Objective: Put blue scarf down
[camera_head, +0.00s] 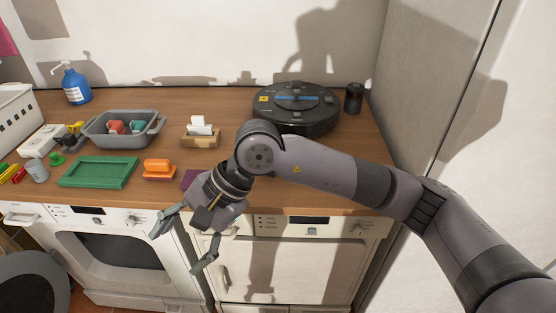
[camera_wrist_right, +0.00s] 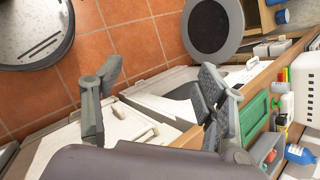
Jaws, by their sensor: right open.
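I see no blue scarf in either view. My right gripper (camera_head: 183,240) hangs in front of the counter's front edge, above the floor side of the white appliances. Its fingers are spread wide with nothing between them. In the right wrist view the open fingers (camera_wrist_right: 158,88) also show empty, with the white appliance fronts and orange floor tiles behind them. A small purple item (camera_head: 190,178) lies on the counter, partly hidden behind the gripper; I cannot tell what it is. My left gripper is in neither view.
The wooden counter (camera_head: 225,98) holds a black robot vacuum (camera_head: 297,116), a grey tub (camera_head: 98,136), a green tray (camera_head: 98,172), an orange item (camera_head: 158,167), a small wooden holder (camera_head: 201,141), a blue bottle (camera_head: 76,88) and a black cylinder (camera_head: 354,98). White appliances (camera_head: 290,265) stand below.

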